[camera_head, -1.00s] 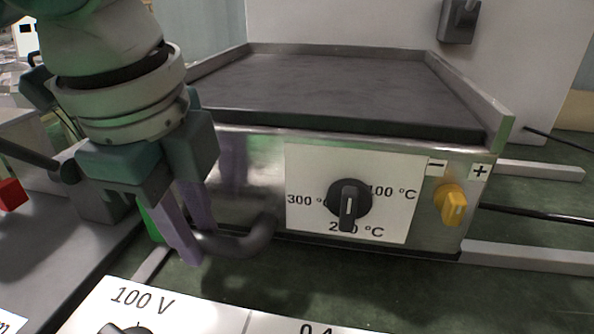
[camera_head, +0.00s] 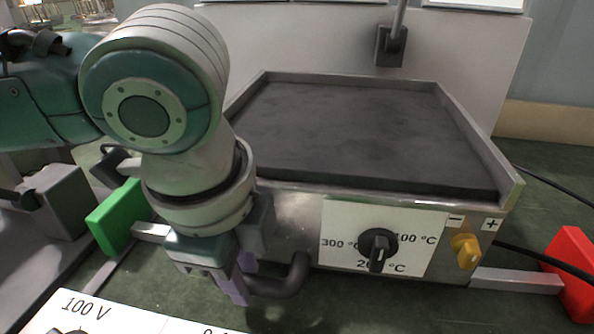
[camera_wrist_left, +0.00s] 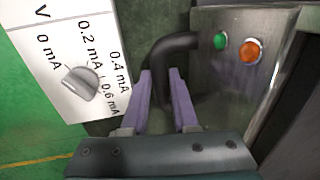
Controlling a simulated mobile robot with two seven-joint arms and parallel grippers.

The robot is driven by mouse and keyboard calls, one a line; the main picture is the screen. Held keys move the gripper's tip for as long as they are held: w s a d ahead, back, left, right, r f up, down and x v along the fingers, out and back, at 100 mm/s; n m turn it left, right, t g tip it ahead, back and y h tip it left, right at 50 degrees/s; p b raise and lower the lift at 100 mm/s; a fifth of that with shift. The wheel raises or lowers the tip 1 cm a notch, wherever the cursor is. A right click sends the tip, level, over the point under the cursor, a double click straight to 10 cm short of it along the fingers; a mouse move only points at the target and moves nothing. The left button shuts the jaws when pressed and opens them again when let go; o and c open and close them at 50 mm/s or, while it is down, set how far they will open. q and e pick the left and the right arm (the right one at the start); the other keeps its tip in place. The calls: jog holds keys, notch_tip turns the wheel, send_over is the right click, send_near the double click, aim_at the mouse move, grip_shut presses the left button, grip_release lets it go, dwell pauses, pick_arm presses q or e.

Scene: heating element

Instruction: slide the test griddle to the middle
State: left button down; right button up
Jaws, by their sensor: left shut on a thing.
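The test griddle (camera_head: 365,130) is a steel box with a dark flat top and a raised rim. Its front carries a temperature dial (camera_head: 378,250) and a yellow knob (camera_head: 466,251). It sits on pale rails, between a green block (camera_head: 115,215) at left and a red block (camera_head: 572,272) at right, with bare rail on both sides. My left gripper (camera_head: 241,281) is shut on the griddle's dark curved handle (camera_head: 292,276), at its front left. In the left wrist view the purple fingers (camera_wrist_left: 164,88) close around the handle (camera_wrist_left: 178,44). My right gripper is not in view.
A white panel (camera_head: 85,312) with a voltage scale lies in front, close below the gripper; it also shows in the left wrist view (camera_wrist_left: 62,50). A white upright board (camera_head: 300,35) stands behind the griddle. A cable (camera_head: 555,262) runs off at right.

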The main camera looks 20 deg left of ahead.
pick_arm(q)
jog(key=shift+d, duration=0.2)
jog(key=shift+a, duration=0.15)
jog(key=c, duration=0.7)
grip_release()
jog(key=r+p, duration=0.1)
jog(key=r, duration=0.2)
jog(key=s+r, duration=0.1)
jog(key=r, duration=0.2)
jog(key=s+r+p, duration=0.1)
jog(key=r, duration=0.2)
jog(key=shift+d+r+p, duration=0.2)
jog(key=shift+r+p, duration=0.15)
jog(key=shift+d, duration=0.1)
